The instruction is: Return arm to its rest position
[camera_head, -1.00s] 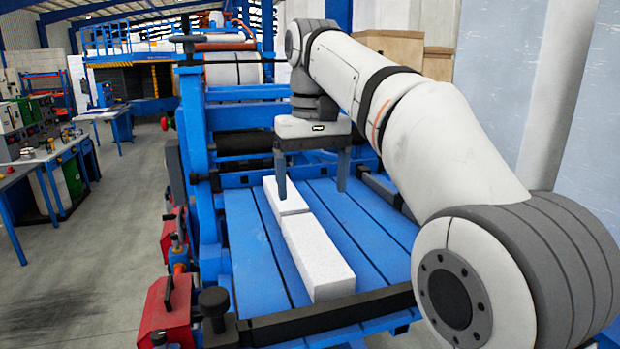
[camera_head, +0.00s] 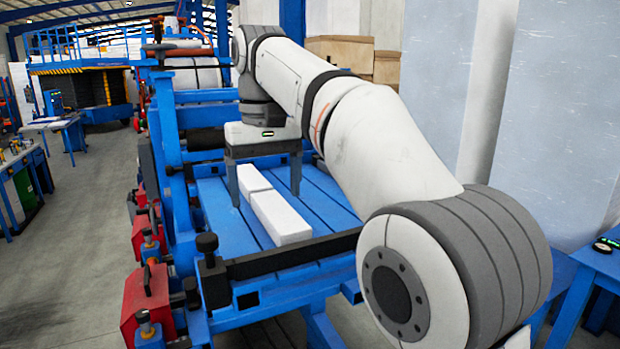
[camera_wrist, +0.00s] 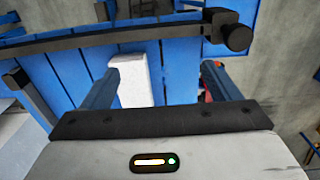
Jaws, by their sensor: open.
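My gripper (camera_head: 266,182) is open, its two fingers pointing down above the blue slatted machine bed. Nothing is held between the fingers. Two white blocks lie end to end on the bed: a far block (camera_head: 253,179) and a longer near block (camera_head: 280,217). In the head view the fingers overlap the bed around the far block. My arm reaches out over the bed from the lower right.
The blue bed (camera_head: 325,190) has a black front rail (camera_head: 290,255) with a knob at its left end. Red boxes (camera_head: 150,300) stand along the left side. A blue table (camera_head: 590,265) is at the right. Grey floor is open at the left.

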